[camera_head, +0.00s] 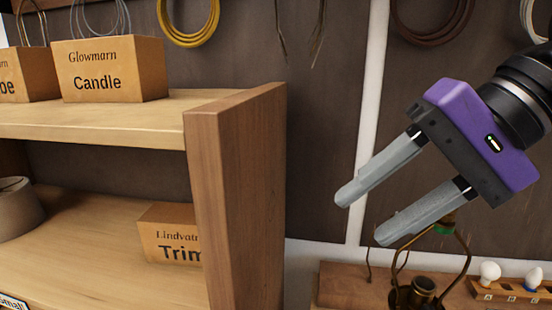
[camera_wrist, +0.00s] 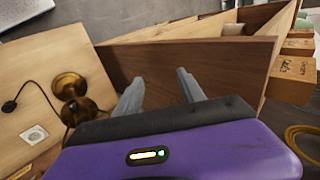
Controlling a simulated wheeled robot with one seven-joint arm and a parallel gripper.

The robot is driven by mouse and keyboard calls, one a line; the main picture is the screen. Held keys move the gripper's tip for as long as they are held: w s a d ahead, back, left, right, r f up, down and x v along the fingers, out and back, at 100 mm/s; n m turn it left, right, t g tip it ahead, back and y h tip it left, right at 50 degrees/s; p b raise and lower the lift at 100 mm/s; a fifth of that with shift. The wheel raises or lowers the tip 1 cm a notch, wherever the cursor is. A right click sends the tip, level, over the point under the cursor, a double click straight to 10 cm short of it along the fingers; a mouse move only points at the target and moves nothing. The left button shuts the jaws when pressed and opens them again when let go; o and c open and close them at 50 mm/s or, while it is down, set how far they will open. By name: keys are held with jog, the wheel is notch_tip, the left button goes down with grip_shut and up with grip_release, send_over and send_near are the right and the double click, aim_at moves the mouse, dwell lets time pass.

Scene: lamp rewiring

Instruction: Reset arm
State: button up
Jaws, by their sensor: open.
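My gripper (camera_head: 362,218) is purple with two grey fingers. It is raised at the right of the head view, to the right of the wooden shelf. The fingers are apart with nothing between them, and they point down and to the left. In the wrist view my gripper (camera_wrist: 160,84) also shows empty, with its fingers in front of the shelf's wooden side panel. A brass lamp (camera_head: 418,293) with a wire harp stands below my gripper in the head view, its lower part cut off. In the wrist view the brass lamp (camera_wrist: 70,88) is at the left on a pale wooden surface.
The wooden shelf (camera_head: 235,125) holds a "Candle" box (camera_head: 110,70), a "Trim" box (camera_head: 170,235) and a lampshade (camera_head: 18,208). Bulbs (camera_head: 490,271) sit in a rack at the lower right. Cable coils (camera_head: 188,20) hang on the dark wall. The space around my fingers looks clear.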

jog(key=w+a+f+m+t+y, duration=0.1)
jog(key=w+a+f+t+y, duration=0.5)
jog(key=w+y, duration=0.25)
jog(key=s+d+f+m+t+h, duration=0.1)
jog(key=d+f+m+t+h, duration=0.3)
jog(key=f, duration=0.4)
jog(key=s+d+f+m+t+h, duration=0.1)
jog(key=f+m+t+h, duration=0.3)
jog(key=f, duration=0.5)
jog(key=s+d+f+n+h, duration=0.1)
jog(key=s+d+f+h, duration=0.25)
jog(key=s+f, duration=0.4)
jog(key=s+d+f+n+h, duration=0.1)
jog(key=s+d+f+h, duration=0.1)
jog(key=s+f+h, duration=0.35)
jog(key=s+d+f+n+g, duration=0.15)
jog(key=s+n, duration=0.35)
jog(key=s, duration=0.6)
jog(key=s+d+r+n, duration=0.1)
jog(key=s+d+n, duration=0.3)
jog(key=s, duration=0.6)
notch_tip(320, 180, down, 6)
jog(key=b, duration=0.6)
jog(key=shift+a+f+n, duration=0.25)
jog(key=shift+a+n, duration=0.05)
jog(key=shift+a, duration=0.1)
